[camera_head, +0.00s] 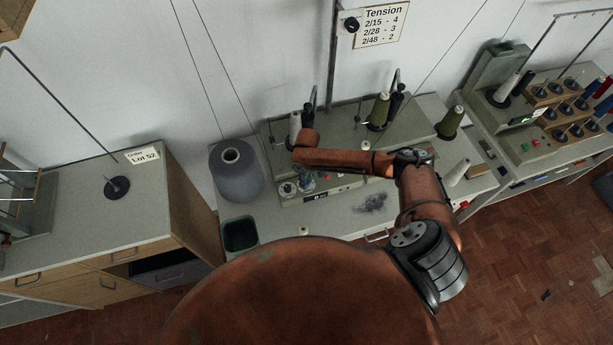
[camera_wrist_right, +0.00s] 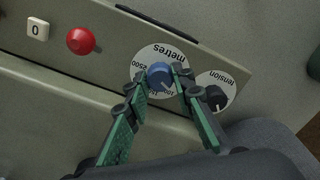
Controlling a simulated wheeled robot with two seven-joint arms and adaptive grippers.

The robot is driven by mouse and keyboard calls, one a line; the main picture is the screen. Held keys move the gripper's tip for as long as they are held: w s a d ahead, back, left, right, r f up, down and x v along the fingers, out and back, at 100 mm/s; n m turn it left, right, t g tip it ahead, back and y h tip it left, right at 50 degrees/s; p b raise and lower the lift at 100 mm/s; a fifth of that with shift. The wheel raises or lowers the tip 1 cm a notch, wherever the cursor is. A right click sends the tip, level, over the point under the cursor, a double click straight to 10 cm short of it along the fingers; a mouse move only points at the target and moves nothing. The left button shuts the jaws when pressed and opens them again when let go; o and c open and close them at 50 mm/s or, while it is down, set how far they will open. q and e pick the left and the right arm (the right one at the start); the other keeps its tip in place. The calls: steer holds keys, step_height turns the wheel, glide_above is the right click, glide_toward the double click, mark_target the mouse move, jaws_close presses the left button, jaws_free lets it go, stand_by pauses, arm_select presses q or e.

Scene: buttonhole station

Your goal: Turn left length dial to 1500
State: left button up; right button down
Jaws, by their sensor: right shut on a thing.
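The length dial is a blue knob (camera_wrist_right: 160,76) on a round white plate marked "metres" in the right wrist view. "2500" shows on the plate's left side; other numbers are partly hidden, and I cannot read the knob's setting. My right gripper (camera_wrist_right: 160,82) is shut on the knob, with one green-padded finger on each side. In the head view my right gripper (camera_head: 306,184) is small, at the left end of the winder's front panel (camera_head: 345,183). My left gripper is not in view.
A black tension knob (camera_wrist_right: 216,97) sits close to the right of the dial in the wrist view. In the head view, a large grey cone (camera_head: 236,178) and a dark green bin (camera_head: 240,235) stand left of the winder.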

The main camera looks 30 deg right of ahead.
steer(key=m+p, duration=0.7)
steer(key=p, duration=0.1)
steer(key=shift+a+r, duration=0.1)
steer(key=shift+r, duration=0.05)
steer(key=m+p, duration=0.1)
steer(key=m, duration=0.2)
steer(key=shift+m+p, duration=0.45)
steer(key=shift+m, duration=1.05)
steer(key=c, duration=1.7)
jaws_free()
steer(key=shift+o, duration=0.2)
step_height(320, 180, up, 12)
steer(key=shift+d, duration=0.2)
